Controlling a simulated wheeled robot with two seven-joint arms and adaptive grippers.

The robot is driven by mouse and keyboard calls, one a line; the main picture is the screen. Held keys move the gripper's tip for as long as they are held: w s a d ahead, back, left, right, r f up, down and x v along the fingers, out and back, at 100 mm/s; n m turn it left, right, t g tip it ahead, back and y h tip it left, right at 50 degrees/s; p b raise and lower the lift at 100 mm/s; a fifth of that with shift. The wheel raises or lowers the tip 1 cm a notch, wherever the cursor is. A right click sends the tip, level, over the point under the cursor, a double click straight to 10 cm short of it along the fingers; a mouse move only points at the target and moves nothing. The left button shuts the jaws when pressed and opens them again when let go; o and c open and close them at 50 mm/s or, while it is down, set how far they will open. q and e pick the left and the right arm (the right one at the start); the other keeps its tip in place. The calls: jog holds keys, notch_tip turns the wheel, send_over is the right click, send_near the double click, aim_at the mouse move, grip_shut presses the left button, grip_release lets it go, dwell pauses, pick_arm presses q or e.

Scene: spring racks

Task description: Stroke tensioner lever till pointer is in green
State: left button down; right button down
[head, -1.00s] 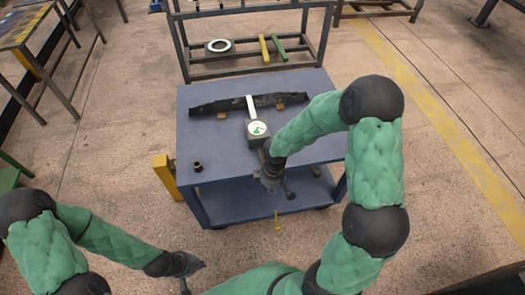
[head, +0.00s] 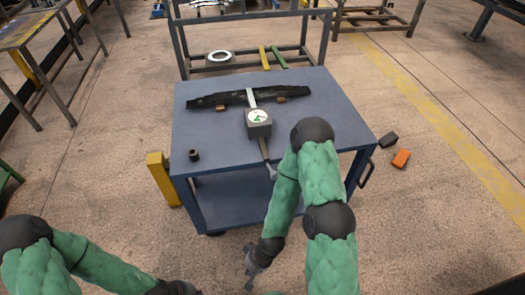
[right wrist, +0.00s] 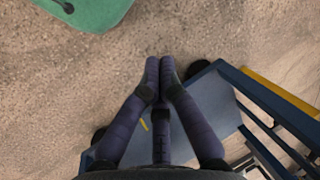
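The tensioner is a dark box with a round white dial (head: 257,117) on the blue cart. The dial shows a green area; the pointer is too small to read against it. The tensioner lever (head: 264,150) runs from the box towards me, its end at the cart's near edge. A pale strap (head: 251,97) runs from the box to a dark leaf spring (head: 220,101). My right gripper (head: 253,264) is off the cart, nearer me and apart from the lever. In the right wrist view its fingertips (right wrist: 160,62) are together with nothing between them. My left gripper (head: 187,289) is partly cut off at the bottom.
The blue cart (head: 200,130) has a small dark cup (head: 194,155) at its left and a yellow post (head: 162,180) beside it. An orange block (head: 401,159) and a dark block (head: 388,140) lie on the floor to the right. A rack stands behind.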

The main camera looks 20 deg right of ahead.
dwell(0.3)
notch_tip(320, 180, down, 22)
dwell(1.9)
jog(key=shift+p, duration=0.3)
notch_tip(320, 180, up, 22)
jog(key=p, duration=1.6)
jog(key=shift+p, duration=0.3)
